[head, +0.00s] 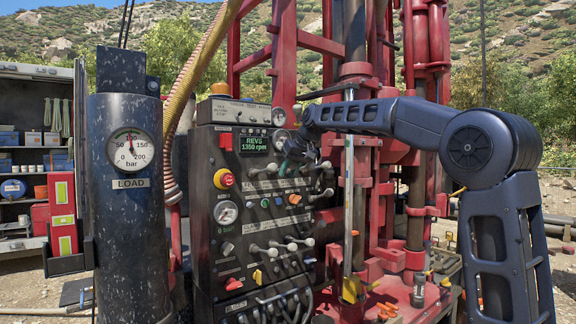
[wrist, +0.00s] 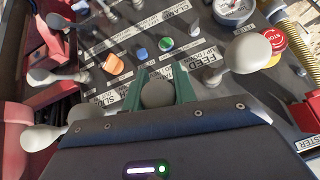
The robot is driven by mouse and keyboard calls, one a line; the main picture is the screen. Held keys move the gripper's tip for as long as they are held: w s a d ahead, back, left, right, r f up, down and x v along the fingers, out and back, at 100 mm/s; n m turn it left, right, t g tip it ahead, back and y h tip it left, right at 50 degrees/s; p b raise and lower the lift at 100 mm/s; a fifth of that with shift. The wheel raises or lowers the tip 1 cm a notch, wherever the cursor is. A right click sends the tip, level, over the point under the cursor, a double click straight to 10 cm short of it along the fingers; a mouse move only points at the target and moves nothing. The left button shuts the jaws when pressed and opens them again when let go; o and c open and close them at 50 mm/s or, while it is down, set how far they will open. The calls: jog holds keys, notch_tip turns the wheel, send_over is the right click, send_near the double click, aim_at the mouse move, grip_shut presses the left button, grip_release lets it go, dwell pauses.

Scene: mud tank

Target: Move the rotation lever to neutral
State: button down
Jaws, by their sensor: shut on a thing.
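My gripper (head: 297,155) is at the upper lever row of the dark control panel (head: 262,215). In the wrist view its green fingers (wrist: 159,92) are shut around a grey ball knob (wrist: 158,94) on one lever. That lever stands beside the one marked FEED, and the label under it is partly covered by the fingers, so I cannot read that it is the rotation lever. The FEED lever's pale knob (wrist: 248,53) is to the right of the fingers in the wrist view. In the head view the held knob is hidden by the gripper.
More lever knobs (wrist: 42,78) lie close to the left in the wrist view. A red stop button (head: 223,179) and a pressure gauge (head: 226,212) are on the panel's left. The red drill mast (head: 284,60) stands behind, and a dark cylinder (head: 124,220) with a gauge stands left.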

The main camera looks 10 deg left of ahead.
jog(key=shift+f, duration=0.2)
jog(key=c, duration=1.1)
grip_release()
jog(key=shift+w, duration=0.1)
jog(key=v, duration=1.1)
jog(key=shift+f, duration=0.1)
